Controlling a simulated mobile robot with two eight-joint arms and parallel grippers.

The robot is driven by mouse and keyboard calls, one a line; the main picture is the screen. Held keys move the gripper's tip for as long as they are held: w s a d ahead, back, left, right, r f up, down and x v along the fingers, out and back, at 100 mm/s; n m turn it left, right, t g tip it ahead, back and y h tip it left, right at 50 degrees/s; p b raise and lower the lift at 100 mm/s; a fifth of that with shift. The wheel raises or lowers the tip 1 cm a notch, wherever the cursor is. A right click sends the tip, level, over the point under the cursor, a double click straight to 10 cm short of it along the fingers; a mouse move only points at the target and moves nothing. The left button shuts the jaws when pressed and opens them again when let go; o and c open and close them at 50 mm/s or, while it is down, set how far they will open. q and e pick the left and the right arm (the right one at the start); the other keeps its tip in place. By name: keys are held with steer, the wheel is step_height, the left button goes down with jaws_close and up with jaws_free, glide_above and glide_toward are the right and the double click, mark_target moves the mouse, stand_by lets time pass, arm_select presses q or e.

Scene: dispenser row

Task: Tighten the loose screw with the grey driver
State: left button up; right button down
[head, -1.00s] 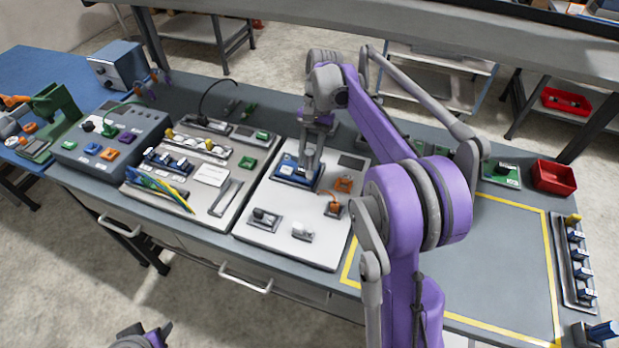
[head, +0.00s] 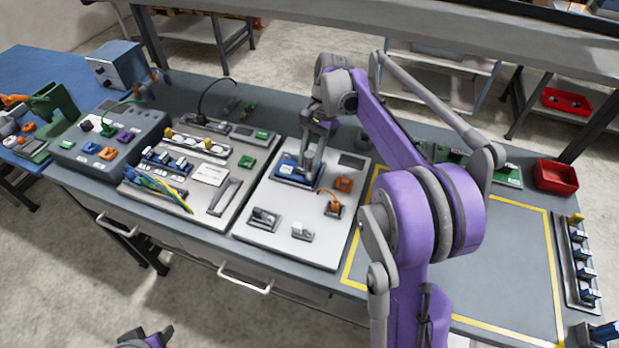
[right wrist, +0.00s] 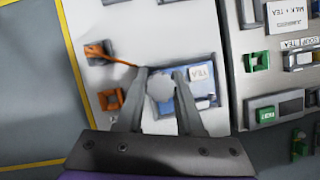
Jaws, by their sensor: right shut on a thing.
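My right gripper (head: 310,169) reaches down over the blue unit (head: 287,171) on the white panel (head: 285,247). In the right wrist view its two fingers (right wrist: 160,76) are shut on a grey, round-ended thing (right wrist: 160,89), which looks like the grey driver seen end-on. The blue unit (right wrist: 187,100) with a TEA label lies just below and behind it. The driver's tip and the loose screw are hidden, so I cannot tell whether they touch. My left gripper (head: 146,338) shows only partly at the bottom edge of the head view, away from the panel.
Orange parts (head: 343,184) and an orange cable (head: 333,197) sit beside the blue unit. A second panel (head: 219,206) with switches and wires stands to the left. The yellow-outlined area (head: 500,260) to the right is clear. A red bin (head: 555,176) stands at the back right.

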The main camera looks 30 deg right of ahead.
steer(key=m+t, duration=0.1)
steer(key=m, duration=0.2)
steer(key=shift+s+f, duration=0.1)
steer(key=shift+m, duration=0.5)
arm_select(q)
steer(key=shift+s+f, duration=0.15)
steer(key=shift+f, duration=0.25)
steer(key=shift+r, duration=0.1)
arm_select(e)
steer(key=shift+r, duration=0.2)
arm_select(q)
steer(key=shift+w+r, duration=0.25)
steer(key=shift+r, duration=0.25)
arm_select(e)
steer(key=shift+r, duration=0.7)
steer(key=shift+r+p, duration=0.45)
steer(key=shift+w+r+p, duration=0.2)
steer(key=shift+r+p, duration=0.65)
steer(key=shift+r, duration=1.05)
arm_select(q)
steer(key=r, duration=0.1)
steer(key=w+r, duration=0.1)
steer(key=r, duration=0.1)
steer(key=shift+w, duration=0.15)
arm_select(e)
steer(key=shift+f, duration=0.1)
